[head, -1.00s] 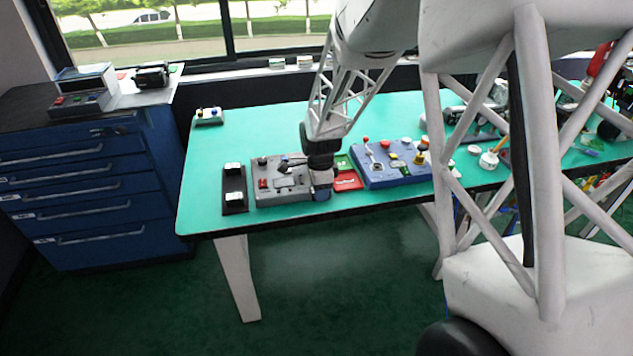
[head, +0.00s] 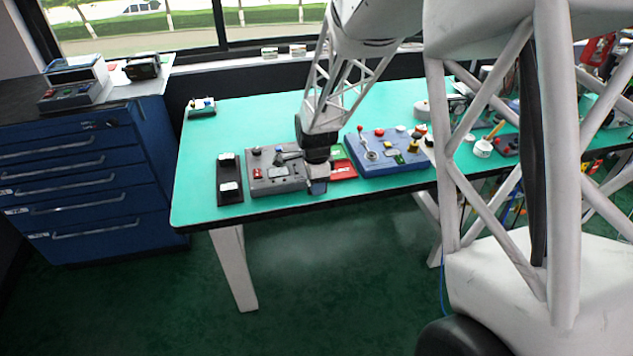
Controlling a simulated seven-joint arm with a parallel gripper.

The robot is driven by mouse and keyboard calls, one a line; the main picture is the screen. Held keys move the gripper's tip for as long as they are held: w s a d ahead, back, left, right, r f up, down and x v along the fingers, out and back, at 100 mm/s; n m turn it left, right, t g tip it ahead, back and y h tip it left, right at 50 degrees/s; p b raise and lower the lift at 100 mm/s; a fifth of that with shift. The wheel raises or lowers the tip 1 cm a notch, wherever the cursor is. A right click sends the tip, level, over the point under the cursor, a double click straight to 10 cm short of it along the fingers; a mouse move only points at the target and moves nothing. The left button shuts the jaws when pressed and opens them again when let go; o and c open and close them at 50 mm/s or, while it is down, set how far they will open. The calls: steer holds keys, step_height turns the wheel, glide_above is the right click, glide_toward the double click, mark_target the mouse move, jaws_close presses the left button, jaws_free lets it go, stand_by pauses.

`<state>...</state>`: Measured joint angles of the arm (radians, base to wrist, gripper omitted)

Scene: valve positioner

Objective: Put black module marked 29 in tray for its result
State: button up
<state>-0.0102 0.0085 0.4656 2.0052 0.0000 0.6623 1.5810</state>
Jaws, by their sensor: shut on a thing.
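My gripper (head: 317,186) is low at the front edge of the teal table, at the right end of a grey box (head: 272,182) with a red button and a dark lever. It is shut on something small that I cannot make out. No marking 29 is readable. A red tray (head: 344,169) lies just right of my gripper, partly hidden by it. A green tray (head: 337,153) lies right behind the red one. A black base (head: 229,171) with two white-topped pieces stands left of the grey box.
A blue control box (head: 385,163) with knobs and a lever stands right of the trays. A small device (head: 202,107) sits at the table's back left corner. The teal table (head: 245,122) is clear behind the grey box. My arm hides part of the right side.

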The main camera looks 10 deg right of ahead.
steer(key=shift+w, duration=0.1)
steer(key=w+d+f, duration=0.1)
steer(key=w+d, duration=0.2)
steer(key=w+d+f, duration=0.1)
steer(key=w+d, duration=0.3)
steer(key=w+d+f, duration=0.1)
steer(key=w+d, duration=0.2)
steer(key=shift+w+d+f, duration=0.15)
steer(key=shift+d, duration=0.1)
steer(key=w, duration=0.5)
steer(key=w+d+f, duration=0.1)
steer(key=w, duration=0.4)
steer(key=w+d, duration=0.1)
steer(key=w, duration=0.4)
steer(key=shift+w+f, duration=0.25)
steer(key=shift+w, duration=0.15)
steer(key=shift+f, duration=1.75)
steer(key=shift+f, duration=0.15)
